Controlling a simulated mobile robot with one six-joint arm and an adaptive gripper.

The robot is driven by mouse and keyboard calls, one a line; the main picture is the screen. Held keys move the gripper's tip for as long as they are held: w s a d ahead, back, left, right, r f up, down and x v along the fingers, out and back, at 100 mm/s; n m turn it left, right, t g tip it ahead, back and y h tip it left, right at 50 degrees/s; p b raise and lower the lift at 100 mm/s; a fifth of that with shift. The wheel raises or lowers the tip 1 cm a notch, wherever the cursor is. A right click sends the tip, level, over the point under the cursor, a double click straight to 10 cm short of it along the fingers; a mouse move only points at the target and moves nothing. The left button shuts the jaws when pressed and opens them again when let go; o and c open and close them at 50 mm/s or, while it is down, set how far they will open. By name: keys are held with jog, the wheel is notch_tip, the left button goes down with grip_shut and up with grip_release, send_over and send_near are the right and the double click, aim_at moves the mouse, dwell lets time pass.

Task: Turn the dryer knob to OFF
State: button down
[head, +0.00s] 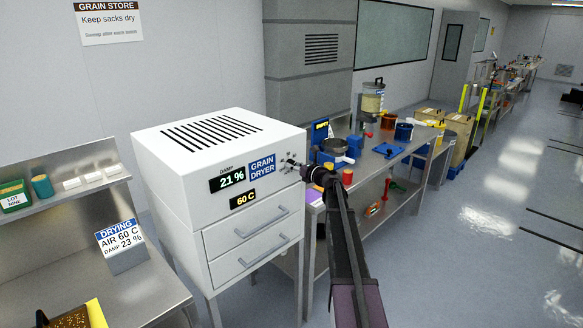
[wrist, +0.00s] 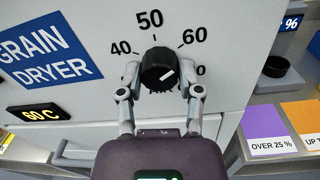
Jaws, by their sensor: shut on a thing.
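The white grain dryer (head: 215,165) stands left of centre in the head view, with readouts of damp 21 % and 60 C. Its black round knob (wrist: 157,66) is in the middle of the wrist view, with a short white mark slanting up to the right, roughly towards 60. The labels 40, 50 and 60 show around it; one ending in 0 at the right is partly hidden by a finger. No OFF label is visible. My gripper (wrist: 160,84) has one finger on each side of the knob and is shut on it. In the head view my gripper (head: 300,166) is at the dryer's front.
The drying card (head: 120,243) reads air 60 C, damp 23 %. Right of the dryer is a bench (head: 395,165) with jars and a blue scale. Purple (wrist: 268,130) and orange bin labels are close at the right in the wrist view. The floor (head: 490,220) at the right is clear.

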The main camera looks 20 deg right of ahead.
jog(key=shift+a+r, duration=0.1)
jog(key=n, duration=1.2)
jog(key=shift+n+p, duration=0.3)
jog(key=shift+p, duration=0.05)
jog(key=n, duration=0.4)
jog(key=shift+a+n+h, duration=0.1)
jog(key=shift+n+h, duration=0.2)
jog(key=shift+h, duration=0.1)
jog(key=shift+s+n+t+b, duration=0.1)
jog(key=shift+n+t+b, duration=0.3)
jog(key=shift+n, duration=8.1)
